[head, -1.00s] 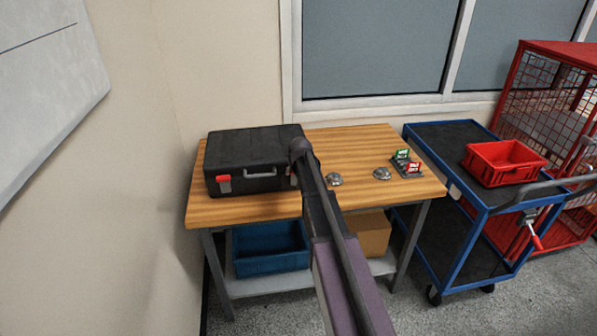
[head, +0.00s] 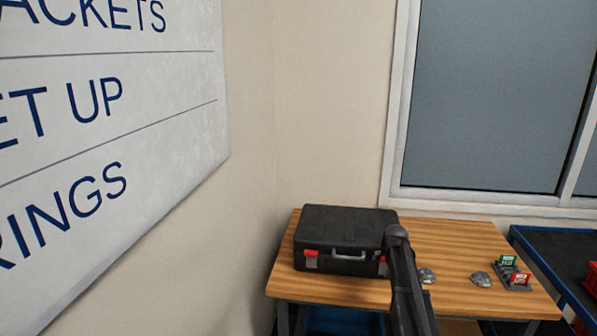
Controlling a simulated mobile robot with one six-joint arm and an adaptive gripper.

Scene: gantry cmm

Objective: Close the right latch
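A closed black case (head: 340,228) sits on the left part of a wooden-topped table, with its grey handle (head: 349,256) facing me. The right latch (head: 383,265) is a small red piece on the case front, right of the handle, partly covered by my arm. I cannot tell its exact position. The left latch (head: 311,260) is red with a pale lower part. My dark arm rises from the bottom of the head view and its rounded end overlaps the case's right edge. My gripper's fingers are not visible; the arm hides that spot.
The wooden table (head: 450,246) also holds two grey metal domed parts (head: 480,279) and a small stand (head: 513,275) with green and red items. A blue cart (head: 560,255) stands to the right. A wall with a whiteboard (head: 110,130) closes off the left.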

